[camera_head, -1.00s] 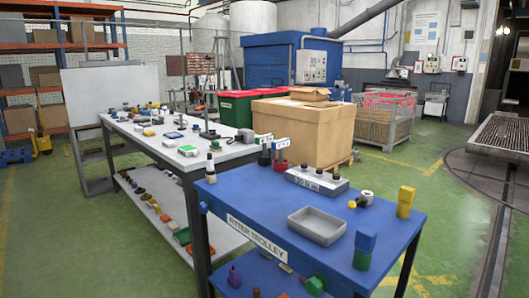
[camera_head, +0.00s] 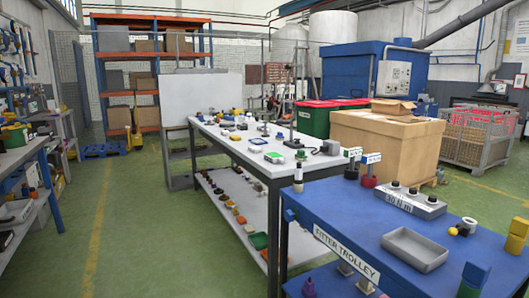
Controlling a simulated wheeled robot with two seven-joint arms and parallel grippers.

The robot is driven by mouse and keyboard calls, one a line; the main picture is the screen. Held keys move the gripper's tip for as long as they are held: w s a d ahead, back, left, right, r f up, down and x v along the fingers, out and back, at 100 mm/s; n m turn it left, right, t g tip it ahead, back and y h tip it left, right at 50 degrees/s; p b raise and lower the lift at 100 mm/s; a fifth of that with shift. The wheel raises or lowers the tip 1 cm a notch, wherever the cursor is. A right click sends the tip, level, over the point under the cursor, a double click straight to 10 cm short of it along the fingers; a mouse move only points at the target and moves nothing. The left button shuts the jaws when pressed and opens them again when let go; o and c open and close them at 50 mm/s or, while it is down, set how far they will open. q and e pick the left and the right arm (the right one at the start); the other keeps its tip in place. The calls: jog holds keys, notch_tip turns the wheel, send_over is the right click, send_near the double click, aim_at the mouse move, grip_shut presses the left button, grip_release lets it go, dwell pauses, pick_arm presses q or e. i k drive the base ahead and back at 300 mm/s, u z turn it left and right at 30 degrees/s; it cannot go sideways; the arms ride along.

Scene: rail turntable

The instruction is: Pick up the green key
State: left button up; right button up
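I cannot make out a green key for certain. On the blue fitter trolley (camera_head: 330,215), a small dark holder (camera_head: 351,173) with a green-and-white tag stands at the back edge. A red holder (camera_head: 369,180) with a blue-and-white tag stands beside it. A small green item (camera_head: 274,157) lies on the white-topped workbench (camera_head: 232,147); its shape is too small to tell. Neither of my grippers is in view.
The trolley also carries a grey tray (camera_head: 414,250), a box with black knobs (camera_head: 409,201), a bottle (camera_head: 298,180) and a blue block (camera_head: 474,279). A large carton (camera_head: 385,146) stands behind. Green floor (camera_head: 140,220) is clear at left.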

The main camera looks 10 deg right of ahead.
aim_at(352, 153)
jog(key=u, duration=0.65)
jog(key=i, duration=1.45)
jog(key=z, duration=0.7)
jog(key=i, duration=1.15)
jog(key=z, duration=1.05)
